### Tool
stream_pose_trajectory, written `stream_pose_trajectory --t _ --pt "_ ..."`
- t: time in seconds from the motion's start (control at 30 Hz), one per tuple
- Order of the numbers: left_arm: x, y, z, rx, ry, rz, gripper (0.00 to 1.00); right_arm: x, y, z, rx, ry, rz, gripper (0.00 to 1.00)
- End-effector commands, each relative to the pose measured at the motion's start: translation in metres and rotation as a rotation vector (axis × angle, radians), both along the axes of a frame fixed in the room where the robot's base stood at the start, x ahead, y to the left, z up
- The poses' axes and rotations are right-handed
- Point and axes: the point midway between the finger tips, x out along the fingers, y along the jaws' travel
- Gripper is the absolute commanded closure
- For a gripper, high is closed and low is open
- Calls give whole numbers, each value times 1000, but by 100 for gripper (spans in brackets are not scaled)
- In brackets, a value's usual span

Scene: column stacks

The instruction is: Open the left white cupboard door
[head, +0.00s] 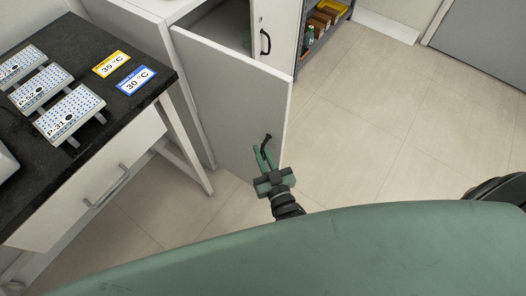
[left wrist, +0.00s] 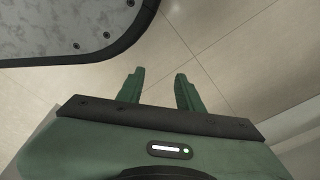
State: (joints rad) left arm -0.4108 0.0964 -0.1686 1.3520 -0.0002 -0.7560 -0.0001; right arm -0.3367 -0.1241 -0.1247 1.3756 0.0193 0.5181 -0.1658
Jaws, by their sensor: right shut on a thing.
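The left white cupboard door (head: 228,95) stands swung out from the cupboard, and a strip of the interior (head: 222,28) shows behind its top edge. My right gripper (head: 263,154) is at the door's dark handle (head: 267,140), near its free edge, and is shut on it. The fingers partly hide the handle. My left gripper (left wrist: 160,88) shows only in the left wrist view. Its two green fingers are apart with nothing between them, above the floor.
The other cupboard door (head: 275,25) has a black handle and looks closed. A dark-topped bench (head: 100,90) with labelled racks and a drawer stands at the left. A shelf (head: 322,25) with small boxes is at the back. The tiled floor (head: 400,130) at the right is clear.

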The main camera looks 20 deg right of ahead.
Motion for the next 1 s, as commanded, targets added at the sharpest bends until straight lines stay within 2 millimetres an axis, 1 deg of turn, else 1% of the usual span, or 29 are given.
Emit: stream_pose_trajectory --t 0.03,0.23,0.27,0.3,0.33,0.67,0.77,0.83,1.0 --pt "0 0 0 0 0 0 64 2 2 2 -3 -5 4 100" --pt "0 0 0 0 0 -1 64 2 3 3 -2 -6 4 100" --pt "0 0 0 0 0 -1 64 2 3 3 -2 -6 4 83" --pt "0 0 0 0 0 -1 64 2 3 3 -2 -6 4 72" --pt "0 0 0 0 0 -1 64 2 3 2 -1 -5 4 68" --pt "0 0 0 0 -1 0 64 -2 1 1 0 -1 2 68" --pt "1 0 1 -1 -5 0 64 -12 0 0 0 2 2 68" --pt "1 0 1 -2 -11 0 64 -24 0 1 0 1 2 68" --pt "-8 3 -9 2 3 -1 64 -53 -2 1 0 1 3 68"
